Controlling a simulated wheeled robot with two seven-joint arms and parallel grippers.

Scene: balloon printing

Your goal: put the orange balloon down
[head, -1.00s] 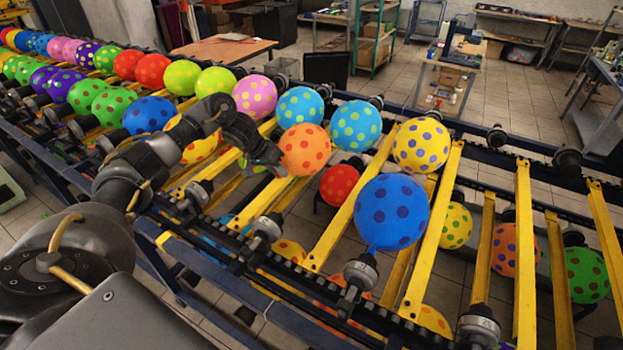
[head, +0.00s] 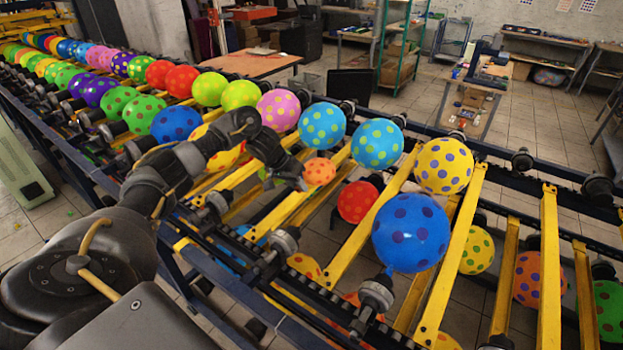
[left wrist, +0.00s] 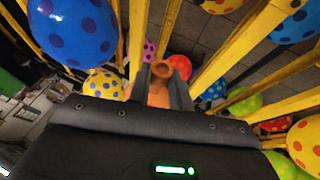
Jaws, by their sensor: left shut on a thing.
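The orange balloon with yellow dots (head: 319,172) is at the tip of my left gripper (head: 300,178), over the yellow bars of the rack. It is small compared with the balloons around it. In the left wrist view the gripper fingers (left wrist: 160,88) are shut on the orange balloon (left wrist: 159,93), with its ringed neck end showing between them. My right gripper is in neither view.
A blue balloon (head: 411,233) and a yellow one (head: 444,165) sit on the rack to the right. Cyan balloons (head: 377,143) stand behind. A red balloon (head: 357,201) hangs lower, close by. Yellow bars (head: 370,232) and black holders (head: 375,292) line the rack.

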